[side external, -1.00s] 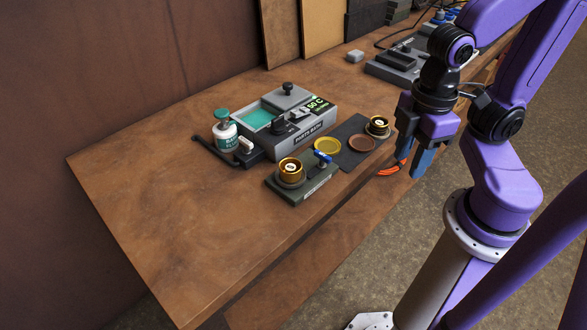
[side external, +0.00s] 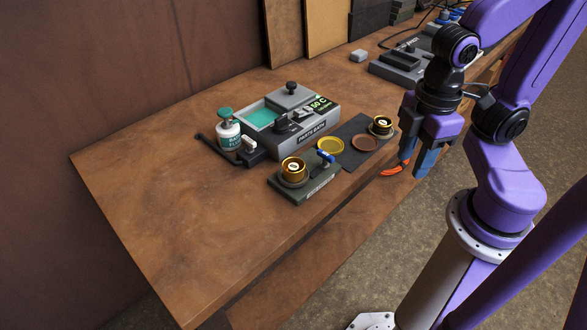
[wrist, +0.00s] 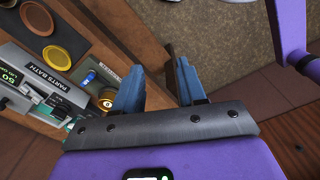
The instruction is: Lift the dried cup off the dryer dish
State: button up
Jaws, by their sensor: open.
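The cup's top shows in the wrist view (wrist: 107,102), left of my fingers. A second gold cup (side external: 381,122) stands on a dark mat at the right. My gripper (side external: 412,168) points down beyond the bench's front edge, right of the second cup and apart from both cups. Its blue fingers are spread and empty in the wrist view (wrist: 161,64).
The bench's left front is clear.

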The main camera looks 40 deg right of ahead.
jog(key=o, duration=0.8)
jog(key=shift+c, duration=0.2)
jog(key=n+t+h, duration=0.8)
jog(key=n+t, duration=0.3)
jog(key=n, duration=0.6)
send_near(294, 166)
jog(key=x, duration=0.3)
jog(key=shift+w+d, duration=0.3)
jog(key=shift+w, duration=0.05)
jog(key=shift+x, duration=2.7)
